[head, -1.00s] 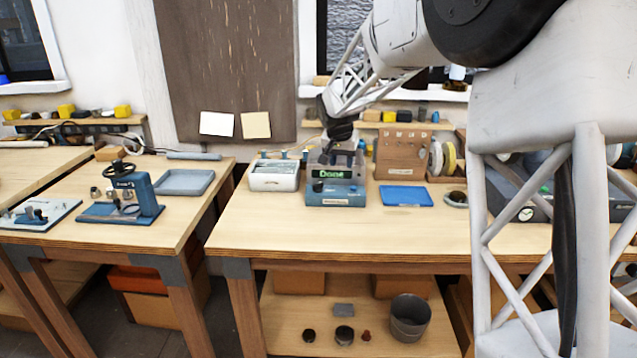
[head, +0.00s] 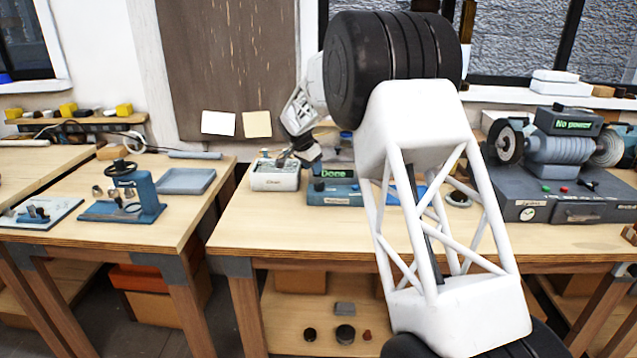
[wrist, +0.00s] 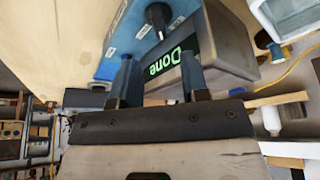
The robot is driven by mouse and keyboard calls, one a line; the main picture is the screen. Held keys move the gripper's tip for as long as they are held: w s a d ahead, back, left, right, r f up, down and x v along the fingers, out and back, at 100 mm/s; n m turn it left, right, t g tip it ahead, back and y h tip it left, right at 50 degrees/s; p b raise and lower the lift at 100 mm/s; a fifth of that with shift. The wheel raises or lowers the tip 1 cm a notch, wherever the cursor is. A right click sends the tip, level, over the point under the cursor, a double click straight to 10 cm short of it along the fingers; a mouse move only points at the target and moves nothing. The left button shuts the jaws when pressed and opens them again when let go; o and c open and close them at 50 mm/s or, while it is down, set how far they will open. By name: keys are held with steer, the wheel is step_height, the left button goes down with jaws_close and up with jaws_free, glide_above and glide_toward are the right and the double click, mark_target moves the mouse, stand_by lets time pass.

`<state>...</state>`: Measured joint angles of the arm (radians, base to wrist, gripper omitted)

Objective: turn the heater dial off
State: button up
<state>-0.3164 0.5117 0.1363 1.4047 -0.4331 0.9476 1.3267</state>
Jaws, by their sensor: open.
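A blue and grey unit (head: 343,196) with a green "Done" display stands on the middle bench; I take it for the heater, but its label is too small to read. Its dark dial (head: 318,187) is on the front face, left of centre. In the wrist view the black dial (wrist: 158,16) shows just beyond the fingers, on the unit's blue front (wrist: 122,40). My gripper (head: 290,158) is open and empty, above and left of the unit, near a white box. In the wrist view its fingers (wrist: 158,60) stand apart in front of the display, not on the dial.
A grey grinder (head: 565,150) with a "No power" display is at the right. My own arm link hides the bench right of the unit. The bench front (head: 270,225) is clear.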

mark_target(319, 183)
steer(key=shift+f, duration=0.15)
steer(key=shift+x, duration=3.8)
jaws_close()
